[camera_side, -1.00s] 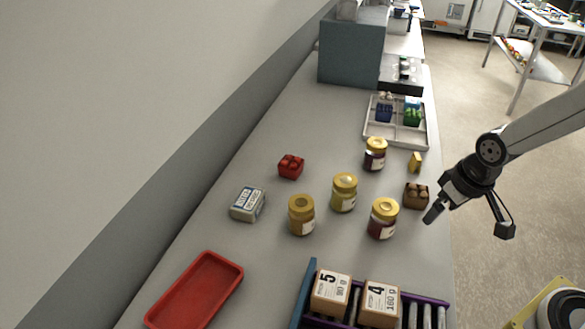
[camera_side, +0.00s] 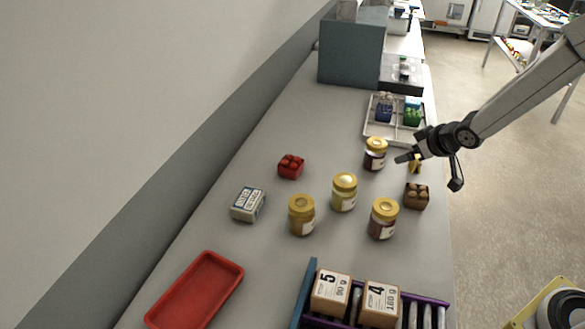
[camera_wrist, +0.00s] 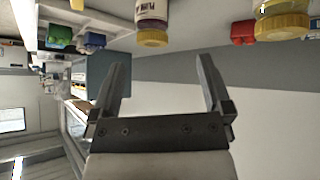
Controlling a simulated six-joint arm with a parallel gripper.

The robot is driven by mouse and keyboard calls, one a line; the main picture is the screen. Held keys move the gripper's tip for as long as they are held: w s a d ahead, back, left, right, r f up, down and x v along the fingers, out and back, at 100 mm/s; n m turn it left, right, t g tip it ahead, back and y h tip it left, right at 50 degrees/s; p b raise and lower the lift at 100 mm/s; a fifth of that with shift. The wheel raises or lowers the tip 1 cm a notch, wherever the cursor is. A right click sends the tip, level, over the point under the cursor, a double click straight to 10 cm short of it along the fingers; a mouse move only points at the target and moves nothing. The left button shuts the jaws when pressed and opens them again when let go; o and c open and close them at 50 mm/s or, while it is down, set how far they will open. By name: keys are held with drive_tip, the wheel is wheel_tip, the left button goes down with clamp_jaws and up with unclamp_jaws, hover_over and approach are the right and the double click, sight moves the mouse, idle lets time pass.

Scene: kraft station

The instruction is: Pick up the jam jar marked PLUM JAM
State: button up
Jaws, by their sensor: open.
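A dark purple jar with a gold lid (camera_side: 375,154) stands upright towards the back right of the bench. In the wrist view it appears upside down at the top (camera_wrist: 152,14), with part of its pale label showing; I cannot read the lettering surely. My gripper (camera_side: 428,172) is open and empty, just right of this jar and apart from it. In the wrist view the two fingers (camera_wrist: 160,62) are spread, and the jar's lid lies beyond the gap between them. Other gold-lidded jars are a yellow one (camera_side: 344,194), an amber one (camera_side: 301,217) and a dark red one (camera_side: 382,221).
A divided tray (camera_side: 378,130) with small cartons lies behind the jar. A yellow block (camera_side: 415,168) is partly hidden by my gripper.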

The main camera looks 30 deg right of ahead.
sight(378, 142)
drive_tip(key=w+d+f+n+t+y, duration=0.3)
drive_tip(key=w+d+f+y, duration=0.1)
drive_tip(key=w+d+y, duration=0.1)
drive_tip(key=shift+w+n+t+y, duration=0.3)
drive_tip(key=shift+w+t+y, duration=0.1)
drive_tip(key=shift+w+y, duration=0.55)
drive_tip(key=shift+w, duration=0.1)
drive_tip(key=shift+h, duration=0.35)
drive_tip(key=shift+x, duration=3.9)
drive_tip(key=shift+r, duration=0.1)
clamp_jaws()
drive_tip(key=shift+r, duration=0.15)
